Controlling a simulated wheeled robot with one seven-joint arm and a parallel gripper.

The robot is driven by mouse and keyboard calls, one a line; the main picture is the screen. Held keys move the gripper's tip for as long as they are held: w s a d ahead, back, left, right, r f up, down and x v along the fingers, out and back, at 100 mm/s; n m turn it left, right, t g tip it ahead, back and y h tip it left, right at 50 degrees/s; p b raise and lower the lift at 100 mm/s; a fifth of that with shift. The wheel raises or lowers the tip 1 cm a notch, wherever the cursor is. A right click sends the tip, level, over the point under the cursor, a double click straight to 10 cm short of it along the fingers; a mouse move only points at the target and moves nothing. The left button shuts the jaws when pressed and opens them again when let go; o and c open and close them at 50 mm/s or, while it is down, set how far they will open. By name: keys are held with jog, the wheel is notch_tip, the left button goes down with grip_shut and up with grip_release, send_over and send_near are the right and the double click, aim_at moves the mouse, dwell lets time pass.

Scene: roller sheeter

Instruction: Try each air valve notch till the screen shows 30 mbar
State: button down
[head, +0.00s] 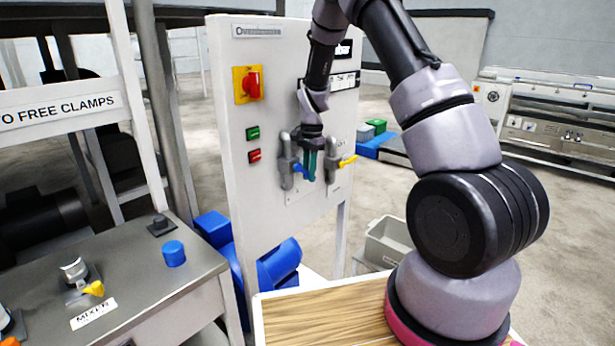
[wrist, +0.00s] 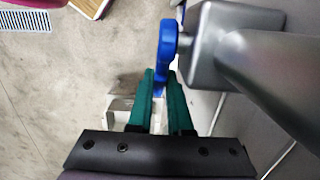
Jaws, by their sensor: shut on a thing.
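My gripper (head: 310,166) has green fingers and is at the front of a white upright panel (head: 225,100). In the wrist view the fingers (wrist: 160,85) are shut on the blue lever (wrist: 166,50), one on each side of its end. The lever sits on a grey valve body (wrist: 225,45). In the head view the blue lever (head: 298,168) shows only in part beside the fingers. A second grey valve with a yellow lever (head: 347,161) is just right of my gripper. A dark screen (head: 343,49) is partly behind my arm; its reading is not legible.
The panel also bears a red rotary switch (head: 252,84), a green button (head: 253,133) and a red button (head: 255,156). A metal bench (head: 150,290) with a yellow-levered valve stands at left.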

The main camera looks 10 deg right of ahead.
jog(key=shift+w+d+r+t+h, duration=0.1)
jog(key=shift+w+r+t+h, duration=0.05)
jog(key=shift+r+t+h, duration=0.3)
jog(key=shift+w+d+r+t+h, duration=0.15)
jog(key=shift+t+h, duration=0.1)
jog(key=shift+h, duration=0.3)
jog(key=c, duration=0.8)
grip_release()
jog(key=shift+c, duration=0.2)
jog(key=shift+s, duration=0.1)
notch_tip(320, 180, up, 11)
jog(key=a, duration=0.1)
jog(key=shift+s+f, duration=0.15)
jog(key=shift+s, duration=0.25)
jog(key=shift+a, duration=0.1)
